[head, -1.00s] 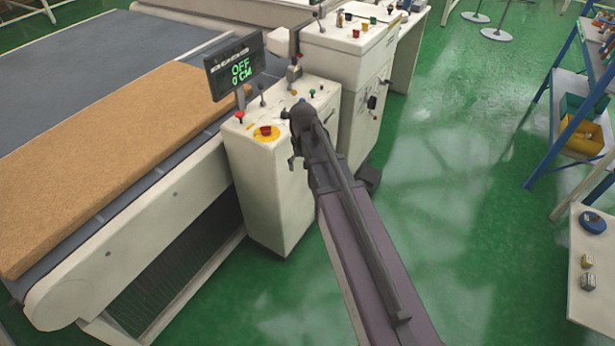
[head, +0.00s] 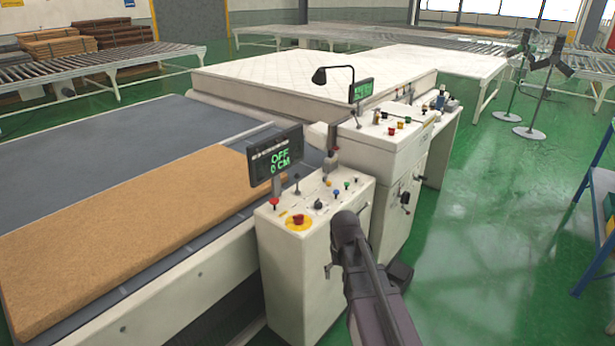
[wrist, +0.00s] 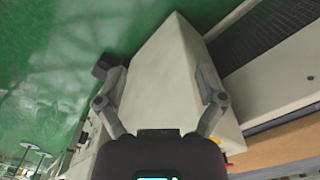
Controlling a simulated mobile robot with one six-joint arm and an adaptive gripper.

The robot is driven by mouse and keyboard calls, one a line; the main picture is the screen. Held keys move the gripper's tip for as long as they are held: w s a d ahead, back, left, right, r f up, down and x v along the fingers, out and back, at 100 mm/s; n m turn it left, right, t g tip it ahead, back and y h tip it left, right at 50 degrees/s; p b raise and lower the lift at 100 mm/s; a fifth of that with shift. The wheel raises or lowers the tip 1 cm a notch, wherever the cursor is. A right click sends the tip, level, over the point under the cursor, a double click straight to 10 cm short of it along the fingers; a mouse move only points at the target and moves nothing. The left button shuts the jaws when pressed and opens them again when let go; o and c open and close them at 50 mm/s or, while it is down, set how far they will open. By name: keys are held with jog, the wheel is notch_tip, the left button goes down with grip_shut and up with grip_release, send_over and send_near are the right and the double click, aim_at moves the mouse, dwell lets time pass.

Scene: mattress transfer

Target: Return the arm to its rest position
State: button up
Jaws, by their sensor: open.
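My arm (head: 372,285) reaches up from the bottom of the head view and ends in front of the near white control cabinet. My gripper (wrist: 157,80) shows in the wrist view with its two dark fingers spread wide and nothing between them. Beyond the fingers is the pale side of the control cabinet (wrist: 165,75); I cannot tell the exact gap. In the head view my gripper is mostly hidden behind the arm's end.
The near control cabinet (head: 290,262) carries buttons and a display (head: 275,160) reading OFF, 0 CM. A brown mattress slab (head: 130,235) lies on the conveyor to the left. A white mattress (head: 310,82) lies behind. Green floor (head: 490,230) is open to the right.

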jog(key=s+d, duration=0.1)
jog(key=s, duration=0.8)
jog(key=shift+d, duration=0.35)
jog(key=c, duration=0.4)
jog(key=shift+c, duration=0.2)
jog(key=shift+s+d, duration=0.1)
